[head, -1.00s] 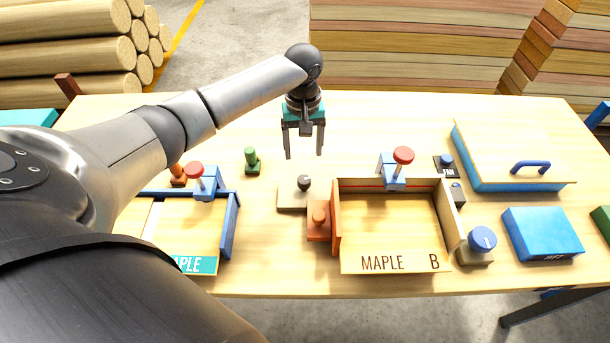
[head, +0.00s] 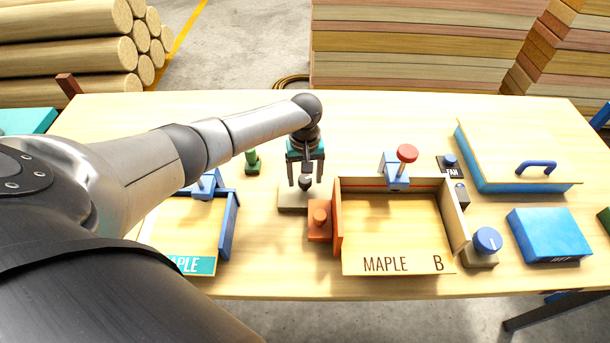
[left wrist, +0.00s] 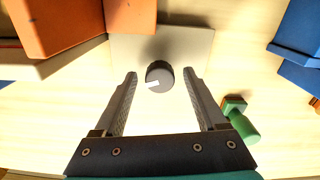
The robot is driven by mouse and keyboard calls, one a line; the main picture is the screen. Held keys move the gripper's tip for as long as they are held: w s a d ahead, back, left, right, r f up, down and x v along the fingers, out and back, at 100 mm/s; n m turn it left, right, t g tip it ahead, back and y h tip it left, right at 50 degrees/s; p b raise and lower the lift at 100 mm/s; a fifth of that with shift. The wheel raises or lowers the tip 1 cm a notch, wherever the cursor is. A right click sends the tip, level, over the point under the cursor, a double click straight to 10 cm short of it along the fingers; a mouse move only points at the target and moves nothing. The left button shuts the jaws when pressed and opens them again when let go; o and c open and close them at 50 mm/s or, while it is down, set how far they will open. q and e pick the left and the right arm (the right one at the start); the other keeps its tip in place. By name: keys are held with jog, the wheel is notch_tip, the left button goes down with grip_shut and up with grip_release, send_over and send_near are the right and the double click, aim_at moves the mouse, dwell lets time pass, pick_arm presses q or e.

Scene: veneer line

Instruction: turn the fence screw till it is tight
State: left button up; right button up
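A dark round knob with a pale mark, the likely fence screw (left wrist: 159,77), stands on a flat beige plate (left wrist: 190,48). In the head view the knob (head: 305,184) and plate (head: 290,200) are between the two maple trays. My left gripper (head: 306,178) points down over the knob, fingers apart. In the left wrist view the fingertips (left wrist: 160,74) are either side of the knob with a gap on each side. I cannot tell whether the tips are level with it or above it. My right gripper is not in view.
An orange block with a knob (head: 320,228) stands close beside the plate, against the MAPLE B tray (head: 390,240). A green peg (head: 252,163) stands left of the gripper. A blue-framed tray (head: 232,225) is further left. The table behind the gripper is clear.

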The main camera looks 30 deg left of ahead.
pick_arm(q)
grip_shut()
dwell(0.4)
jog(key=shift+m, duration=0.3)
jog(key=m+p, duration=0.1)
jog(key=m, duration=0.2)
jog(key=shift+r+m+p, duration=0.1)
jog(key=shift+m+p, duration=0.2)
jog(key=shift+p, duration=0.05)
jog(key=m+p, duration=0.1)
jog(key=m, duration=1)
jog(key=shift+m, duration=0.4)
jog(key=m, duration=0.6)
